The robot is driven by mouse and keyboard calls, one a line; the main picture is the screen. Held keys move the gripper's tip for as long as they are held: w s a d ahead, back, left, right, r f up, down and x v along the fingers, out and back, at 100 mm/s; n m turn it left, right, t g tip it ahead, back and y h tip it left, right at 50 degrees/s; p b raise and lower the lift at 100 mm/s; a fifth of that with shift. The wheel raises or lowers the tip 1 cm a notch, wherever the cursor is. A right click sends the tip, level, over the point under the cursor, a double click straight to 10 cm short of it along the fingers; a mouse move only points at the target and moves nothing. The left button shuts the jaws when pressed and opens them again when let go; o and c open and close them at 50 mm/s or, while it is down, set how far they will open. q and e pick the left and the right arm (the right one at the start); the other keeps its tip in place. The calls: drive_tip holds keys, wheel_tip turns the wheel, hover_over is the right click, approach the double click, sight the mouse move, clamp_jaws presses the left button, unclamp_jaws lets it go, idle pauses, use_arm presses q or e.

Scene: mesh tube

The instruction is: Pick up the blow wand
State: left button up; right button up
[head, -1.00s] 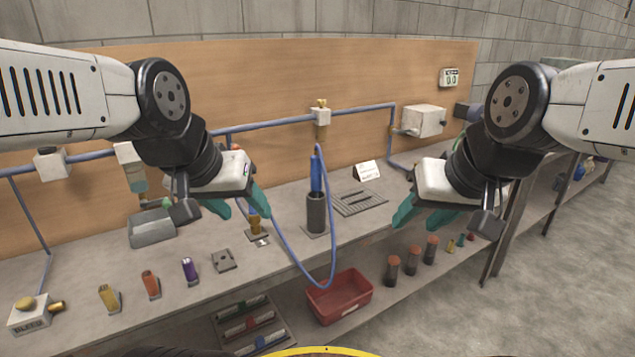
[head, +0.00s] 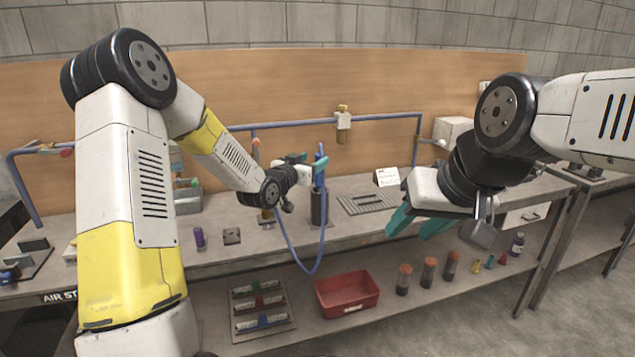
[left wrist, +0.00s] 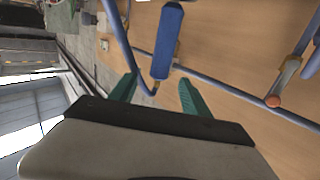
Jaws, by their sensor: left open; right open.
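The blow wand (head: 320,167) has a blue handle and stands upright in a dark cylindrical holder (head: 319,206) on the bench. A blue hose hangs from it in a loop over the bench's front edge. My left gripper (head: 306,165) is open beside the wand in the head view. In the left wrist view the blue wand handle (left wrist: 167,42) lies just beyond and between the open teal fingertips (left wrist: 157,82); I see no contact. My right gripper (head: 412,224) is open and empty, to the right, in front of the bench.
A small white sign (head: 386,177) and a slotted grey plate (head: 366,203) lie right of the holder. A red bin (head: 347,293), a rack of cartridges (head: 262,308) and several red-capped bottles stand on the lower shelf. A blue air pipe runs along the wooden backboard.

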sight(324, 154)
use_arm(q)
drive_tip(key=shift+w+d+f+t, duration=0.1)
drive_tip(key=shift+w+f+t, duration=0.05)
drive_tip(key=shift+w+t, duration=0.15)
drive_tip(key=x, duration=0.7)
drive_tip(key=shift+d, duration=0.25)
drive_tip(key=shift+w+f, duration=0.1)
drive_tip(key=shift+f, duration=0.05)
clamp_jaws()
idle(0.9)
